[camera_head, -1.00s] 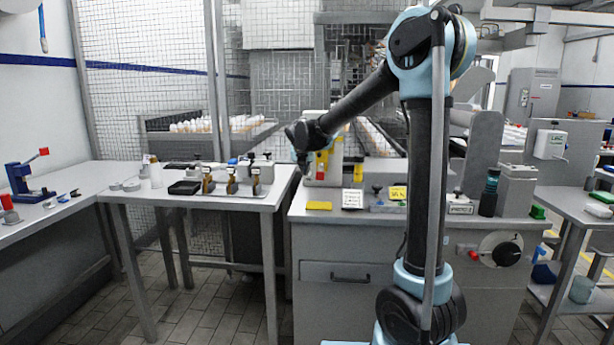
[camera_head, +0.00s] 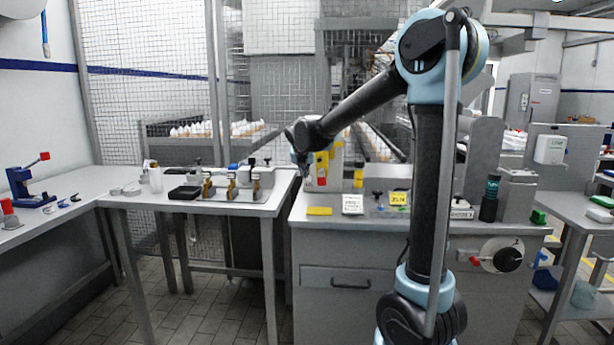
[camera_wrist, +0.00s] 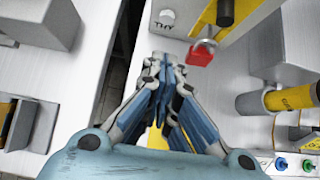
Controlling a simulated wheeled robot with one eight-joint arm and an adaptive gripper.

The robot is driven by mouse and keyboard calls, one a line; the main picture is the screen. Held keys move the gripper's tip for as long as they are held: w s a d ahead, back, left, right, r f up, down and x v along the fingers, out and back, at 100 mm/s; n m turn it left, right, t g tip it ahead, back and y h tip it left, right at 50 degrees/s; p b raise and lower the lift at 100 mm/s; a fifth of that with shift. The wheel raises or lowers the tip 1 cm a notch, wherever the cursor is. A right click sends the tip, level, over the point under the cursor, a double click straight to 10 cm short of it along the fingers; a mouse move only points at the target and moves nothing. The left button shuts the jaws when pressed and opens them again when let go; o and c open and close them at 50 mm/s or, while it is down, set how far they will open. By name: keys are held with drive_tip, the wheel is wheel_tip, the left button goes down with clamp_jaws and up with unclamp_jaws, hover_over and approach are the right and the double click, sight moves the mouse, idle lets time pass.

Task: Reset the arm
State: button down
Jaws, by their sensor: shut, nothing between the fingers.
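My gripper shows large in the wrist view (camera_wrist: 165,65), its fingers closed together with nothing between them. It hangs over the left edge of the grey counter. In the head view, my gripper (camera_head: 303,170) is small at the end of my raised, bent arm, partly hidden against the machine behind it.
A yellow-and-black cylinder (camera_wrist: 278,100) and a grey-and-yellow machine (camera_head: 335,162) stand close by. Several small devices stand on the left table (camera_head: 245,207). A yellow pad (camera_head: 319,211) and a white card (camera_head: 352,204) lie on the counter (camera_head: 420,228). A gap separates table and counter.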

drive_tip(key=s+d+f+m+g+h, duration=0.1)
drive_tip(key=s+d+f+m+g, duration=0.1)
drive_tip(key=s+d+m, duration=0.8)
drive_tip(key=s+d+f+m+g, duration=0.25)
drive_tip(key=s+d+m, duration=0.45)
drive_tip(key=s+d, duration=0.45)
drive_tip(key=s+d+f+m+g, duration=0.1)
drive_tip(key=s+d+f+m, duration=0.2)
drive_tip(key=s+f+m, duration=0.4)
drive_tip(key=s+d+f+m+g+y, duration=0.1)
drive_tip(key=s+d+f+m, duration=0.2)
drive_tip(key=s+f+m, duration=0.4)
drive_tip(key=s+m, duration=0.4)
drive_tip(key=s, duration=0.5)
drive_tip(key=shift+d, duration=0.25)
